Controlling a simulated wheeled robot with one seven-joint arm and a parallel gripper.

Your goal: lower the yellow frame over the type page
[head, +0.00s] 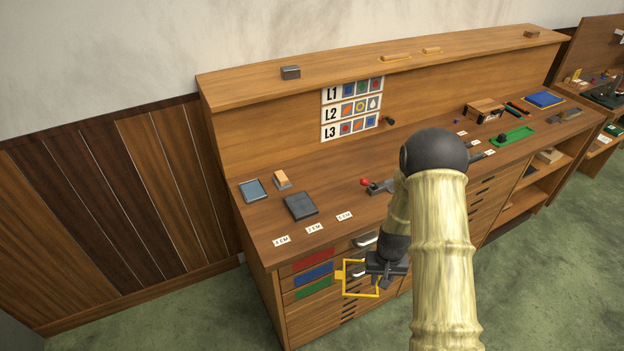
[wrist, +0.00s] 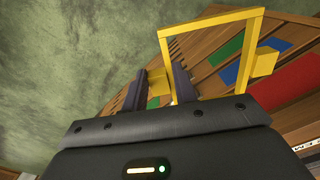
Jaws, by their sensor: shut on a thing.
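The yellow frame (head: 361,294) is an open rectangle with small tabs. It hangs in front of the cabinet's drawers, below the worktop edge and apart from the worktop. My gripper (head: 365,273) is shut on one side of it. In the wrist view the yellow frame (wrist: 212,22) stands out beyond my gripper (wrist: 181,84), whose dark fingers pinch its yellow tab. I cannot tell for certain which thing is the type page. A dark grey flat block (head: 300,206) lies on the left part of the worktop, up and left of my gripper.
The worktop (head: 334,190) has bare wood around the dark block. A blue-grey plate (head: 253,190), a tan block (head: 282,179) and a red-knobbed lever (head: 376,186) stand nearby. White labels line the front edge. A green tray (head: 513,136) lies at right. My arm hides part of the worktop.

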